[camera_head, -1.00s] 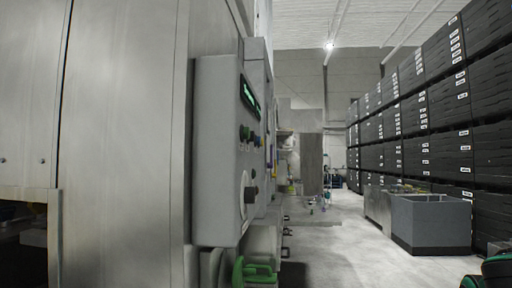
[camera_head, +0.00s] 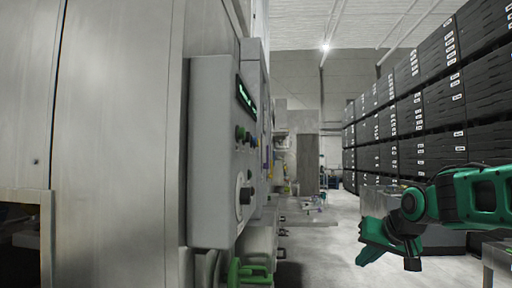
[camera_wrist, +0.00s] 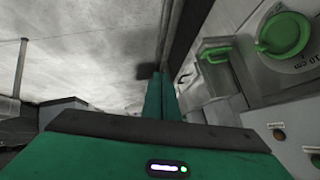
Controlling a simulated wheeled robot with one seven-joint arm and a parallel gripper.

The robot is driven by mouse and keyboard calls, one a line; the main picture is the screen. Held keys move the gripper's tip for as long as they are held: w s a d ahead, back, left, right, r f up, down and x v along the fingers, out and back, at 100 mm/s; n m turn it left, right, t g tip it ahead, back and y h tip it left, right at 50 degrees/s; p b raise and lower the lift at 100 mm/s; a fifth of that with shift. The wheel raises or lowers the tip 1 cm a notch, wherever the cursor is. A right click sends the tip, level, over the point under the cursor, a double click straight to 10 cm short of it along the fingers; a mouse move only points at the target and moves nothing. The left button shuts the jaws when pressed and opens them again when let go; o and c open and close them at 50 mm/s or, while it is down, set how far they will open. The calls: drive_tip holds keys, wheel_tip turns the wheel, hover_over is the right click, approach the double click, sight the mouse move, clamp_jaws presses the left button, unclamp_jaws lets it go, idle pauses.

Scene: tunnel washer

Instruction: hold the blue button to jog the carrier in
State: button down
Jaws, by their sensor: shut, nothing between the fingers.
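The grey control panel (camera_head: 214,150) stands on the left machine face in the head view, seen almost edge-on. Small buttons, green and darker, sit below its lit display; the one at the right end looks bluish (camera_head: 256,141), but is too small to be sure. A black knob (camera_head: 246,195) is lower down. My gripper (camera_head: 366,252) is low in the aisle to the right of the panel, well apart from it. In the wrist view my gripper (camera_wrist: 161,78) has its green fingers together and empty. No blue button can be made out in the wrist view.
Green handles (camera_head: 250,272) sit below the panel. The wrist view shows a green round handle (camera_wrist: 284,35) and small buttons (camera_wrist: 279,134) at right. Stacked black crates (camera_head: 440,100) line the right side.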

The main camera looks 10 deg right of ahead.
sight(255, 141)
drive_tip(key=w+a+r+n+t+y, duration=0.1)
drive_tip(key=w+a+r+t+y, duration=0.1)
drive_tip(key=r, duration=0.8)
drive_tip(key=w+a+r+n+t+y, duration=0.1)
drive_tip(key=w+a+r+t+y, duration=0.2)
drive_tip(key=w+a+r, duration=0.3)
drive_tip(key=w+a+r+n+t+y, duration=0.1)
drive_tip(key=w+a+r+t+y, duration=0.2)
drive_tip(key=w+r, duration=0.4)
wheel_tip(255, 141, up, 9)
drive_tip(key=shift+w+a+f+y, duration=0.2)
drive_tip(key=shift+a+y, duration=0.1)
drive_tip(key=shift+a, duration=0.45)
drive_tip(key=shift+a, duration=0.1)
drive_tip(key=w+a, duration=0.2)
drive_tip(key=a, duration=0.6)
drive_tip(key=shift+w, duration=0.35)
drive_tip(key=shift+a, duration=0.15)
drive_tip(key=shift+a, duration=0.35)
